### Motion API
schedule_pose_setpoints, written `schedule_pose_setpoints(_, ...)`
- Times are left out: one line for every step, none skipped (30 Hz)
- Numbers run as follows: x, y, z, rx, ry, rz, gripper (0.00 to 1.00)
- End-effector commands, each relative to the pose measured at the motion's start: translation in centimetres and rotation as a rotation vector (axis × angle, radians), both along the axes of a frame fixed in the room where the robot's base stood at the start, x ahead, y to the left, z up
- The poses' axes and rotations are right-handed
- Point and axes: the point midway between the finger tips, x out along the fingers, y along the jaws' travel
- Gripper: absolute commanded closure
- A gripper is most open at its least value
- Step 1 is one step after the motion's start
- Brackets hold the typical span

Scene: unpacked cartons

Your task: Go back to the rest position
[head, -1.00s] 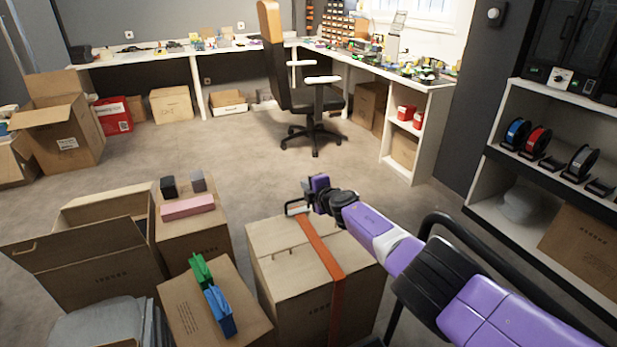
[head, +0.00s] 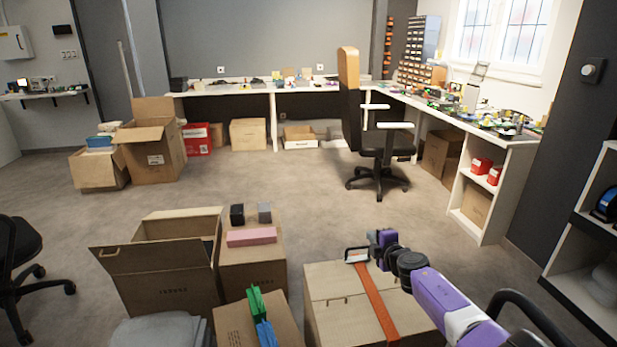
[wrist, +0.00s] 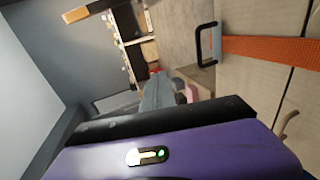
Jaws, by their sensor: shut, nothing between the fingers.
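My gripper (head: 359,252) is at the end of my purple and black arm in the head view, above the far edge of a closed carton with an orange strap (head: 376,303). Its fingers are small here and look closed, with nothing held. In the wrist view the purple gripper housing fills the lower part, and the grey fingers (wrist: 158,95) reach up from it. The orange strap and its dark buckle (wrist: 209,45) show at the right of that view, beside the fingers.
An open carton (head: 170,280) and a carton bearing a pink block (head: 252,237) and two small dark blocks stand left of the strapped carton. Green and blue clips lie on a nearer carton. An office chair (head: 380,150) stands at the workbench. The floor between is clear.

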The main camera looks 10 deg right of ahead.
Motion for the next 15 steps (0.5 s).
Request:
schedule_pose_setpoints(0.3, 0.7, 0.9, 0.015, -0.015, 0.009, 1.0)
schedule_pose_setpoints(0.6, 1.2, 1.5, 0.026, -0.028, 0.015, 1.0)
schedule_pose_setpoints(0.9, 1.9, 2.6, 0.043, -0.046, 0.024, 1.0)
schedule_pose_setpoints(1.2, 2.5, 3.5, 0.061, -0.063, 0.031, 1.0)
schedule_pose_setpoints(1.4, 3.4, 4.4, 0.083, -0.081, 0.041, 1.0)
schedule_pose_setpoints(1.4, 4.8, 5.2, 0.126, -0.104, 0.056, 1.0)
schedule_pose_setpoints(1.3, 6.0, 5.5, 0.161, -0.117, 0.067, 1.0)
schedule_pose_setpoints(0.9, 7.2, 5.6, 0.197, -0.128, 0.078, 1.0)
schedule_pose_setpoints(0.4, 8.8, 5.7, 0.248, -0.141, 0.091, 1.0)
schedule_pose_setpoints(-0.1, 10.1, 5.7, 0.287, -0.15, 0.102, 1.0)
schedule_pose_setpoints(-0.6, 11.3, 5.6, 0.328, -0.158, 0.111, 1.0)
schedule_pose_setpoints(-1.5, 12.8, 5.5, 0.383, -0.167, 0.121, 1.0)
schedule_pose_setpoints(-2.2, 13.9, 5.4, 0.422, -0.172, 0.129, 1.0)
schedule_pose_setpoints(-2.9, 14.9, 5.2, 0.461, -0.178, 0.134, 1.0)
schedule_pose_setpoints(-3.9, 16.1, 5.0, 0.513, -0.183, 0.141, 1.0)
